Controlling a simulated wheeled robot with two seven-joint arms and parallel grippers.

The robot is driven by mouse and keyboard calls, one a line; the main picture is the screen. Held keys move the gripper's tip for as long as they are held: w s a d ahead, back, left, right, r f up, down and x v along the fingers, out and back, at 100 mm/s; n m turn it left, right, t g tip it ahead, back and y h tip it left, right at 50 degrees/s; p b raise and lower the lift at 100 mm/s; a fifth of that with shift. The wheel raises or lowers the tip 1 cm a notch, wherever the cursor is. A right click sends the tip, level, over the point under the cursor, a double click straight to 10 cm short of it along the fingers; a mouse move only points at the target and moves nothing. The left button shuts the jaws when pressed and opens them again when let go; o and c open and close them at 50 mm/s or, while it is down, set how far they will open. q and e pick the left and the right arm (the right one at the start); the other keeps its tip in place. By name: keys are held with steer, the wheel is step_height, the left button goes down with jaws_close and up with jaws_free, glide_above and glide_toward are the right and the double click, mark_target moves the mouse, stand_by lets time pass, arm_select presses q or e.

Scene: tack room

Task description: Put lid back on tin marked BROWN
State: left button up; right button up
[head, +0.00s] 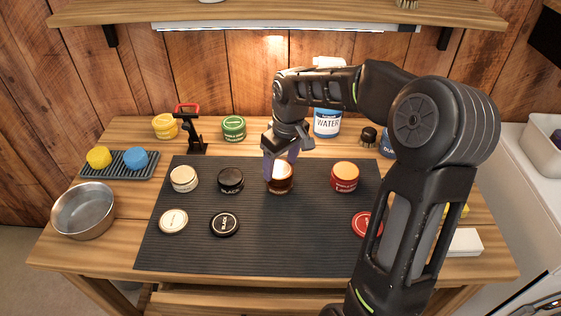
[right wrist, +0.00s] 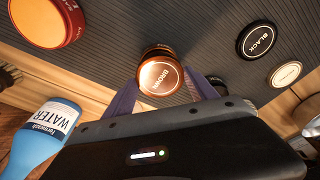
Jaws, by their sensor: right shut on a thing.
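The brown tin (head: 280,183) stands upright on the dark mat, near its middle. My right gripper (head: 281,166) is over it with fingers pointing down. In the right wrist view, the lid marked BROWN (right wrist: 159,77) lies between the fingers of my right gripper (right wrist: 163,92), which is shut on it. The tin's side (right wrist: 157,52) shows right behind the lid, and the two look lined up. I cannot tell whether the lid is fully seated or slightly above the rim. My left gripper is not in view.
The dark ribbed mat (head: 262,246) also holds a white tin (head: 184,178), a black tin (head: 231,180) and a red tin (head: 345,176). Their lids, white (head: 173,221), black (head: 224,224) and red (head: 366,224), lie in front. A water bottle (head: 327,123) stands behind. The mat's front middle is clear.

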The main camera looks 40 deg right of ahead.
steer(key=shift+f+b, duration=0.65)
steer(key=shift+f, duration=0.4)
steer(key=o, duration=1.4)
steer(key=shift+c, duration=0.2)
steer(key=shift+r, duration=0.1)
steer(key=shift+s+r, duration=0.2)
steer(key=shift+r, duration=1.05)
steer(key=shift+s+r, duration=0.15)
steer(key=shift+r, duration=1.1)
steer(key=shift+s+r, duration=0.2)
steer(key=shift+r, duration=1.05)
